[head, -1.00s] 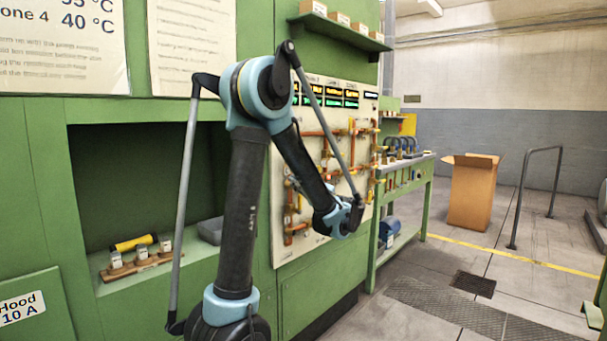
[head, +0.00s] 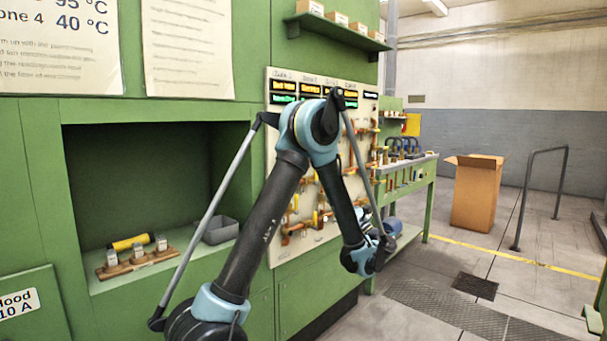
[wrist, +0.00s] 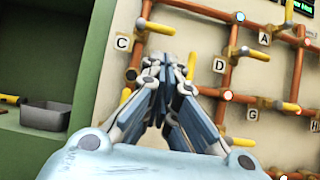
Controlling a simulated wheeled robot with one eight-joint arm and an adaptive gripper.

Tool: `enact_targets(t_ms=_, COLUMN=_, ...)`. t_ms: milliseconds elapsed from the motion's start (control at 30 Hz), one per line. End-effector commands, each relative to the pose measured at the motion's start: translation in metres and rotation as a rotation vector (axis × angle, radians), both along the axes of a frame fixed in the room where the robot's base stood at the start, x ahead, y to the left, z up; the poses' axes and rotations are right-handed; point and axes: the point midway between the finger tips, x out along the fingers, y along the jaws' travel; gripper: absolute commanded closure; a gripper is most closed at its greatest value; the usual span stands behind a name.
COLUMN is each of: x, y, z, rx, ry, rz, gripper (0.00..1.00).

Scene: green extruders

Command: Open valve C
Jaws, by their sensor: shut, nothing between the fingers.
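In the wrist view the label C (wrist: 122,42) sits at the upper left of a pale panel, left of an upright copper pipe. Just right of it a yellow handle, seemingly valve C's (wrist: 159,27), sticks out across that pipe. My gripper (wrist: 166,60) is shut and empty in front of the panel. Its fingertips appear just below and right of the handle in the picture; I see no contact, and depth is hard to judge. The fingers cover part of the pipework below the handle. In the head view my forearm hides part of the panel (head: 283,172).
Other yellow-handled valves surround it, near labels D (wrist: 219,65), A (wrist: 264,39) and G (wrist: 252,115). A grey tray (head: 220,231) sits in the green recess at left. A green workbench (head: 428,190) stands right of the panel, with open floor beyond.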

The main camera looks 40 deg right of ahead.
Motion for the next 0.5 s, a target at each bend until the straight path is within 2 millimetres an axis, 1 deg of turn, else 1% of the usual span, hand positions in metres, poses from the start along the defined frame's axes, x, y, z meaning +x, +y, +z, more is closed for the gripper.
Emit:
enact_targets(t_ms=333, x=0.0, y=-0.001, z=0.0, rx=0.001, ry=0.0, rz=-0.001, gripper=1.0)
enact_targets(t_ms=500, x=0.01, y=0.001, z=0.007, rx=0.0, ry=0.0, rz=0.001, gripper=1.0)
